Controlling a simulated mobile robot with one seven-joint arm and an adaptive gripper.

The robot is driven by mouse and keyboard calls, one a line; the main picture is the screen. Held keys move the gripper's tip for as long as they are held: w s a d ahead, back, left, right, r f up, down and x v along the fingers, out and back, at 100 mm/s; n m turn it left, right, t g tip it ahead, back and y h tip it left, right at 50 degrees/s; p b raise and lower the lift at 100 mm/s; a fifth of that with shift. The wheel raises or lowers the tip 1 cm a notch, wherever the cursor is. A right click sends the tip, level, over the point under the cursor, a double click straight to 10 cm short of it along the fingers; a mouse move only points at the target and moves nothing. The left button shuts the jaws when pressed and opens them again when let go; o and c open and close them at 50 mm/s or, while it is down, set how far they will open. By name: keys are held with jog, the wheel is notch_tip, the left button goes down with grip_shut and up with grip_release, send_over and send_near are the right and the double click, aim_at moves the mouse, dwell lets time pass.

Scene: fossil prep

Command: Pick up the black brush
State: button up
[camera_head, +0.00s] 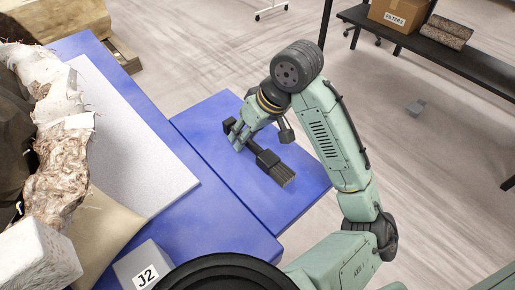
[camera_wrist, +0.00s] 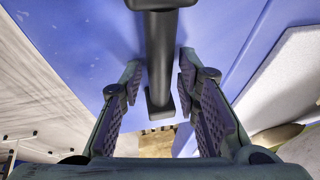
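The black brush (camera_head: 268,160) lies on the small blue table, its broad head toward the lower right and its handle pointing to my gripper (camera_head: 238,137). In the wrist view the dark handle (camera_wrist: 161,50) runs down between the two fingers of my gripper (camera_wrist: 160,78). The fingers are apart, one on each side of the handle, with narrow gaps visible. The handle's end block shows lower between the fingers. The brush's far end is cut off at the top of the wrist view.
The blue table (camera_head: 205,120) is otherwise clear around the brush. A larger blue table (camera_head: 215,215) at left holds a pale slab (camera_head: 130,150), a wrapped fossil (camera_head: 62,150) and a block marked J2 (camera_head: 145,265). A dark bench (camera_head: 460,60) with a box (camera_head: 398,12) stands at upper right.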

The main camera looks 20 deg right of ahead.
jog(key=shift+c, duration=0.2)
grip_shut()
dwell(0.4)
